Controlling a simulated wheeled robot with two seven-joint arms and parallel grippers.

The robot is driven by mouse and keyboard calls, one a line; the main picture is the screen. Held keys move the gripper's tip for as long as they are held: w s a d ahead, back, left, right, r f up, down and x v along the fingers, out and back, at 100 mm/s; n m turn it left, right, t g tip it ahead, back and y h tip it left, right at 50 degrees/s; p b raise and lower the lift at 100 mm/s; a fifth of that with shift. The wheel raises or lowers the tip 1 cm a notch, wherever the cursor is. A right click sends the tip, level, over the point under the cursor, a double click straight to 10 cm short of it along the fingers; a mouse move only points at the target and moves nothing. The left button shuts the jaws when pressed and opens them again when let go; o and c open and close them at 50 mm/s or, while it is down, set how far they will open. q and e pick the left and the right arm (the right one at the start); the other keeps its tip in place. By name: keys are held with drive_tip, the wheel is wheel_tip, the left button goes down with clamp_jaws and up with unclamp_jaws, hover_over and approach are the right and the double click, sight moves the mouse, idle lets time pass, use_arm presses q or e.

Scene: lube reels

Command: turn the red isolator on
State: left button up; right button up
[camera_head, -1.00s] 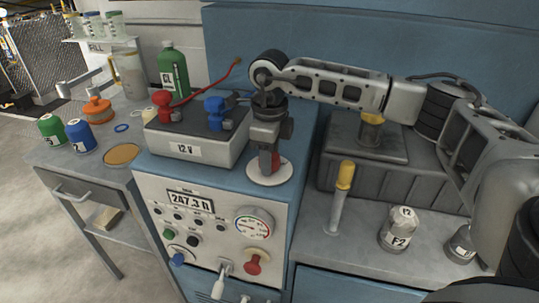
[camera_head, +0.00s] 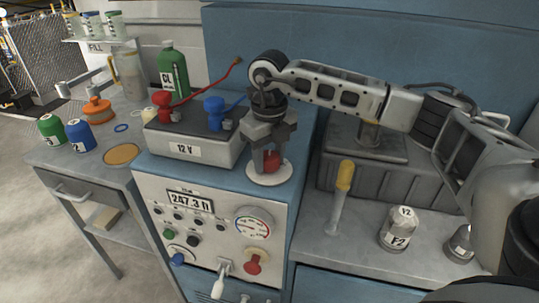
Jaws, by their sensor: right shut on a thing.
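The red isolator (camera_head: 271,160) is a small red knob on a round white base plate (camera_head: 268,178), on top of the blue cabinet, right of the 12 V battery. My right gripper (camera_head: 270,162) points down over it and is shut on the red knob. Its fingers stand on both sides and cover part of the knob. Markings on the base plate are too small to read. My left gripper is not in view.
The 12 V battery (camera_head: 185,152) with red and blue clamps stands close left of the gripper. The cabinet front has a gauge (camera_head: 253,223), knobs and a display. A yellow-topped rod (camera_head: 340,195) and labelled canisters (camera_head: 397,230) stand on the right bench.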

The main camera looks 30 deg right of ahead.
sight(270, 155)
drive_tip(key=m, duration=0.5)
drive_tip(key=shift+r+m+p, duration=0.15)
drive_tip(key=shift+m+p, duration=0.15)
drive_tip(key=m+p, duration=0.1)
drive_tip(key=m, duration=0.4)
drive_tip(key=shift+w, duration=0.1)
drive_tip(key=shift+m, duration=0.3)
drive_tip(key=o, duration=1)
wheel_tip(270, 155, up, 16)
drive_tip(key=shift+f, duration=0.1)
